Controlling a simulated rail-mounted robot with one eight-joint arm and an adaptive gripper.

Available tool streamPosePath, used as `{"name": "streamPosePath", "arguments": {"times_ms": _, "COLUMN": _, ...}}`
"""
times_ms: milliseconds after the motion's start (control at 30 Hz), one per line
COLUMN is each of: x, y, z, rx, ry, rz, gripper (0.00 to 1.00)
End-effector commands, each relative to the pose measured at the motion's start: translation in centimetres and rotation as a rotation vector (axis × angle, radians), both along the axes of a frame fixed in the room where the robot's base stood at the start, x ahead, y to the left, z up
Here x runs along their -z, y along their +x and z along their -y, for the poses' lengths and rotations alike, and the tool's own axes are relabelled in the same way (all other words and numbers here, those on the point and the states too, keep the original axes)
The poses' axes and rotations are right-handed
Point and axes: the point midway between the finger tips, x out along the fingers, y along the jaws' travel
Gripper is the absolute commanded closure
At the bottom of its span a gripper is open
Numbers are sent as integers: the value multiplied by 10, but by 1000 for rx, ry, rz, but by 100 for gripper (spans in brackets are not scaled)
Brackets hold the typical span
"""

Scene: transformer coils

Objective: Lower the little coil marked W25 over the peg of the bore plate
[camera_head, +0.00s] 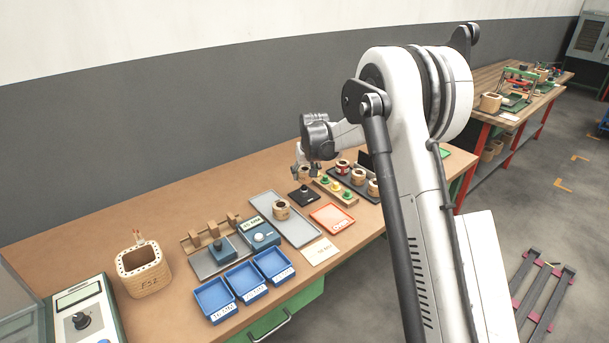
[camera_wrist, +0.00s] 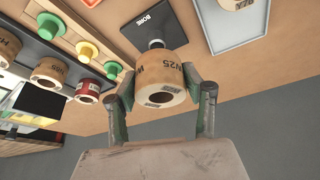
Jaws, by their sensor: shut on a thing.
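The coil marked W25 (camera_wrist: 163,75) is a tan ring with dark lettering, and my gripper (camera_wrist: 164,92) is shut on it with one finger on each side. In the head view my gripper (camera_head: 306,170) hangs over the black bore plate (camera_head: 301,199). In the wrist view the bore plate (camera_wrist: 136,22), marked BORE, lies behind the coil, and its dark peg (camera_wrist: 156,43) shows just past the coil's edge. The coil appears above the peg and apart from it. The exact gap and alignment cannot be told.
Close by stand a wooden block (camera_head: 335,191) with yellow and green pegs and a dark tray (camera_head: 368,197) of other coils. A grey tray (camera_head: 300,232) with one coil and a red tray (camera_head: 345,220) lie nearer. Blue bins (camera_head: 215,300) are further left.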

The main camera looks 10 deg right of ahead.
Motion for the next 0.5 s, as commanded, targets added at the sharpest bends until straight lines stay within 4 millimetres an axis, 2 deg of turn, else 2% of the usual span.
{"name": "streamPosePath", "arguments": {"times_ms": 33, "x": 0, "y": 9, "z": 0, "rx": -2, "ry": 0, "rz": 0, "gripper": 86}}
{"name": "streamPosePath", "arguments": {"times_ms": 167, "x": -4, "y": 19, "z": 0, "rx": -6, "ry": 1, "rz": 0, "gripper": 86}}
{"name": "streamPosePath", "arguments": {"times_ms": 333, "x": -1, "y": 21, "z": 0, "rx": -7, "ry": 0, "rz": 0, "gripper": 86}}
{"name": "streamPosePath", "arguments": {"times_ms": 500, "x": 10, "y": 21, "z": 0, "rx": -7, "ry": 0, "rz": 0, "gripper": 86}}
